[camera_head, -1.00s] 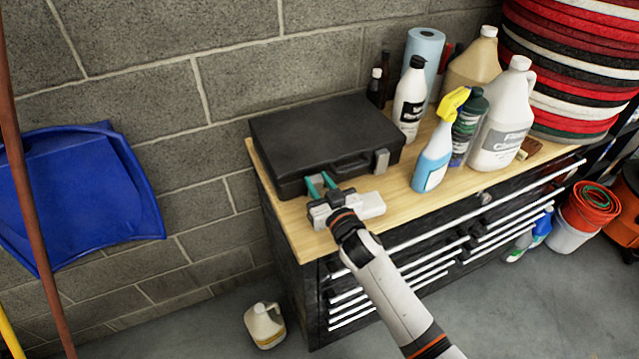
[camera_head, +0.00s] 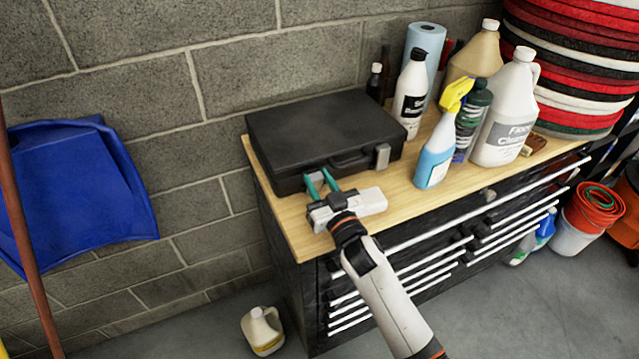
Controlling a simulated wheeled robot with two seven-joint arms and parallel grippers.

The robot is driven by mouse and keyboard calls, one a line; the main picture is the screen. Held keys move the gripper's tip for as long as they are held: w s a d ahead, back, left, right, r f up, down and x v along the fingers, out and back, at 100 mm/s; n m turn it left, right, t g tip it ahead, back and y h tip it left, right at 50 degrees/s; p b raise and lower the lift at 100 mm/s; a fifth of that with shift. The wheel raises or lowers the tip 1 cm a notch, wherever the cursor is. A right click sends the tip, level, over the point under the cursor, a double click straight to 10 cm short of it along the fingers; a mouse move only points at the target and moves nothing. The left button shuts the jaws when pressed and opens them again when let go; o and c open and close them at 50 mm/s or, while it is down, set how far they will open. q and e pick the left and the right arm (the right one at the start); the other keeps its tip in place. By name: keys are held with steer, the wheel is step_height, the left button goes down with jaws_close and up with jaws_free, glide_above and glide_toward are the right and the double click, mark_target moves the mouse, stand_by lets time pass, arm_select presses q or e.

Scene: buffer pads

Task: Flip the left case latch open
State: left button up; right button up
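The black case (camera_head: 315,128) lies closed on the wooden top of a tool cabinet. Its right latch (camera_head: 382,156) is a grey tab on the front face, beside the handle (camera_head: 350,160). The left latch is hidden or cannot be told apart behind my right gripper's fingers. My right gripper (camera_head: 321,181) is at the left part of the case's front, its two teal fingers pointing at the case with a gap between them. Whether the fingertips touch the case cannot be told. My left gripper is not in view.
A spray bottle (camera_head: 438,145), a white bottle (camera_head: 410,95) and jugs (camera_head: 505,110) stand right of the case. The wooden top (camera_head: 400,190) is bare in front. A block wall is behind, and a blue dustpan-like item (camera_head: 75,190) hangs at left.

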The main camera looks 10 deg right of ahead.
steer(key=o, duration=0.4)
steer(key=shift+c, duration=0.2)
steer(key=shift+s+d+f, duration=0.15)
steer(key=shift+s, duration=0.2)
steer(key=b+v, duration=0.2)
steer(key=v, duration=0.9)
steer(key=shift+s, duration=0.15)
